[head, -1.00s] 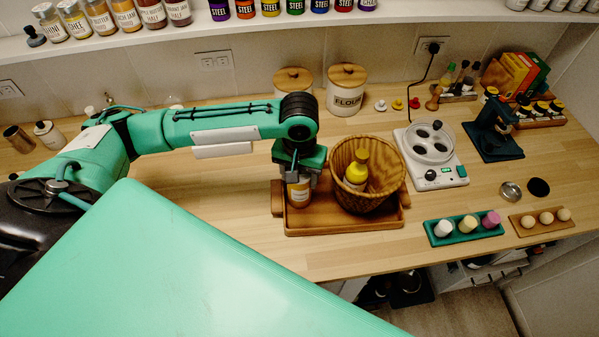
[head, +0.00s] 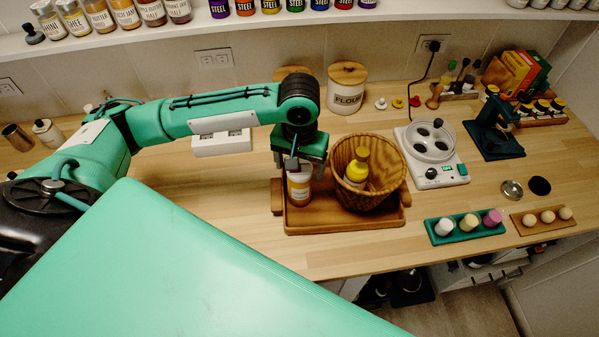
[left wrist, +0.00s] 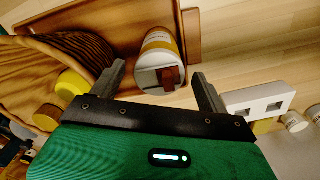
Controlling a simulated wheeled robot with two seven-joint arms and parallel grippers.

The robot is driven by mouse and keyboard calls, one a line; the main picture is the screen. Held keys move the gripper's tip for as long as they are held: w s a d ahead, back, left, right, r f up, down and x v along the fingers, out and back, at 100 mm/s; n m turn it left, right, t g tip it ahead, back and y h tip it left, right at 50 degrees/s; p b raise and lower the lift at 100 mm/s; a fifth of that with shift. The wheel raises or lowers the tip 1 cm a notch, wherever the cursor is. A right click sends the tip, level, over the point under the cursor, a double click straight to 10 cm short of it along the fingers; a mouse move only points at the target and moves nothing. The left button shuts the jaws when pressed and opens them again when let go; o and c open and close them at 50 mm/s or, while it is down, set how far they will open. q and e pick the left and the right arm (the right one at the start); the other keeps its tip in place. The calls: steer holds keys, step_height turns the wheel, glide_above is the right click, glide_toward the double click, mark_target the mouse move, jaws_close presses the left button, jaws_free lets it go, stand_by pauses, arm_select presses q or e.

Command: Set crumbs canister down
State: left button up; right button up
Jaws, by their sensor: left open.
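The crumbs canister (head: 299,186), a jar with an orange-brown band and a pale label, stands upright at the left end of the wooden tray (head: 330,226). Its lid hides partly behind my gripper in the head view. In the left wrist view the canister (left wrist: 160,52) shows beyond and between my fingers, apart from both. My left gripper (head: 297,166) is open just above the canister, and its spread fingers also show in the left wrist view (left wrist: 160,85). My right gripper is not in view.
A wicker basket (head: 383,198) with a yellow-capped bottle (head: 356,168) stands on the tray right beside the canister. A flour canister (head: 346,90) stands behind. The counter in front of the tray is clear.

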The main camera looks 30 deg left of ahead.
arm_select(q)
step_height(320, 180, up, 9)
steer(key=shift+b, duration=0.45)
steer(key=shift+f, duration=0.2)
